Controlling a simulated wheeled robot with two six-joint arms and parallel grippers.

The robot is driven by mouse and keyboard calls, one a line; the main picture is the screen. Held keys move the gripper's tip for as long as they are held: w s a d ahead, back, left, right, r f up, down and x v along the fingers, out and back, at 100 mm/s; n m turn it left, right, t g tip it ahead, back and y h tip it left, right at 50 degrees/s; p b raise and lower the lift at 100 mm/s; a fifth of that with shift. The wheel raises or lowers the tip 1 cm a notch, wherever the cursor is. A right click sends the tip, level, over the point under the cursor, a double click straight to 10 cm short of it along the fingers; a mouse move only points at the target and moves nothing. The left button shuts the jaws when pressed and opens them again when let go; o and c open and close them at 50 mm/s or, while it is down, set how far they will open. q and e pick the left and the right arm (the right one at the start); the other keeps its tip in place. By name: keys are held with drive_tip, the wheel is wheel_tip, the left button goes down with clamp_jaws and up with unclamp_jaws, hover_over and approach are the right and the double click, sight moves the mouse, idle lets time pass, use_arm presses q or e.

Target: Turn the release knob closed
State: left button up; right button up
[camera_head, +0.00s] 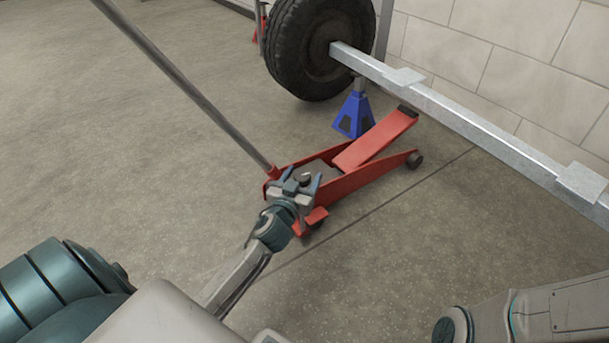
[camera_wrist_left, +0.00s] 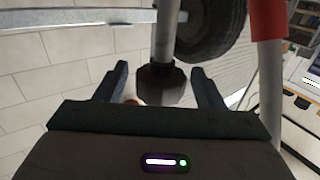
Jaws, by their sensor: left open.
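The release knob is a dark, faceted knob (camera_wrist_left: 162,85) on a grey shaft in the left wrist view. It also shows as a small dark top (camera_head: 305,178) at the rear of the red floor jack (camera_head: 352,182) in the head view. My left gripper (camera_head: 303,181) is open at the jack's rear. Its two fingers (camera_wrist_left: 162,82) stand on either side of the knob, with a visible gap at each side. I cannot tell how far the knob is turned. My right gripper is out of view.
The jack's long grey handle (camera_head: 190,90) leans up to the left, close to my left gripper. A blue stand (camera_head: 355,115), a tyre (camera_head: 300,60) and a metal beam (camera_head: 460,110) are behind the jack. The floor at the left is clear.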

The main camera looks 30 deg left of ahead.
use_arm(q)
drive_tip(key=shift+x, duration=0.8)
